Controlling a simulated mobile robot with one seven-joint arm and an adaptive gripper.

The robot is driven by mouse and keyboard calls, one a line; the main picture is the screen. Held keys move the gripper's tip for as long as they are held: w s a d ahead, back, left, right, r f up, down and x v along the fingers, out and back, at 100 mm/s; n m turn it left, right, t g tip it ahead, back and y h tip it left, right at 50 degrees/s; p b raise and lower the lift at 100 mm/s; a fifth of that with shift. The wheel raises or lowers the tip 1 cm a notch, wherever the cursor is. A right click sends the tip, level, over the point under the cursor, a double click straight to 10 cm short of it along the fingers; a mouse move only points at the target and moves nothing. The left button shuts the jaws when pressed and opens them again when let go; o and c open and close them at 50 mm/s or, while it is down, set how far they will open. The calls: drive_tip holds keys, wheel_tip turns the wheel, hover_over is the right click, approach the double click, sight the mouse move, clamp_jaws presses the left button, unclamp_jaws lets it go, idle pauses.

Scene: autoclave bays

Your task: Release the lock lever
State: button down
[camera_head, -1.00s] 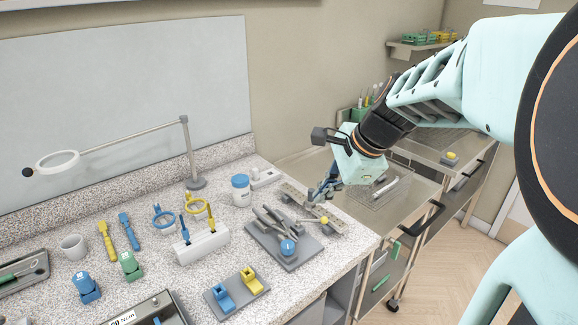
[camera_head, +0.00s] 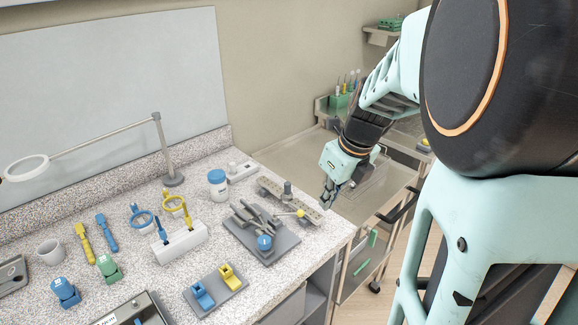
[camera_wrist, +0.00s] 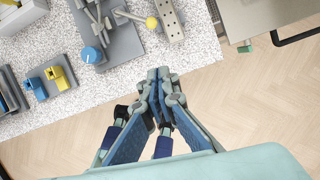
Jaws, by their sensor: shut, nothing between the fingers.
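The lever with a yellow ball knob (camera_head: 300,213) sits at the front of the perforated metal strip (camera_head: 312,210) near the bench's right end. Its thin rod points right in the head view. In the wrist view the yellow knob (camera_wrist: 151,22) lies beside the strip (camera_wrist: 171,25), ahead of my fingers. My gripper (camera_head: 326,202) is shut and empty. It is to the right of the knob, near the strip's right end in the head view.
A grey plate (camera_head: 285,246) with metal parts and a blue knob (camera_head: 264,242) lies left of the lever. A white jar (camera_head: 217,184) with a blue lid stands behind. Blue and yellow clips (camera_head: 230,276) sit in front. A steel cart (camera_head: 345,205) stands right of the bench.

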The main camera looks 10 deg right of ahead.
sight(289, 214)
drive_tip(key=x, duration=0.7)
drive_tip(key=shift+f+b, duration=0.35)
drive_tip(key=shift+b, duration=0.05)
drive_tip(key=w, duration=0.1)
drive_tip(key=w+a+f, duration=0.1)
drive_tip(key=w, duration=0.1)
drive_tip(key=shift+a+f, duration=0.1)
drive_tip(key=shift+a, duration=0.05)
drive_tip(key=shift+w+a+f, duration=0.1)
drive_tip(key=shift+w+a, duration=0.15)
drive_tip(key=shift+w, duration=0.25)
drive_tip(key=shift+p, duration=0.35)
drive_tip(key=shift+w+d+p, duration=0.3)
drive_tip(key=shift+w+p, duration=0.3)
drive_tip(key=shift+p, duration=0.35)
drive_tip(key=shift+w, duration=0.3)
drive_tip(key=shift+s, duration=0.15)
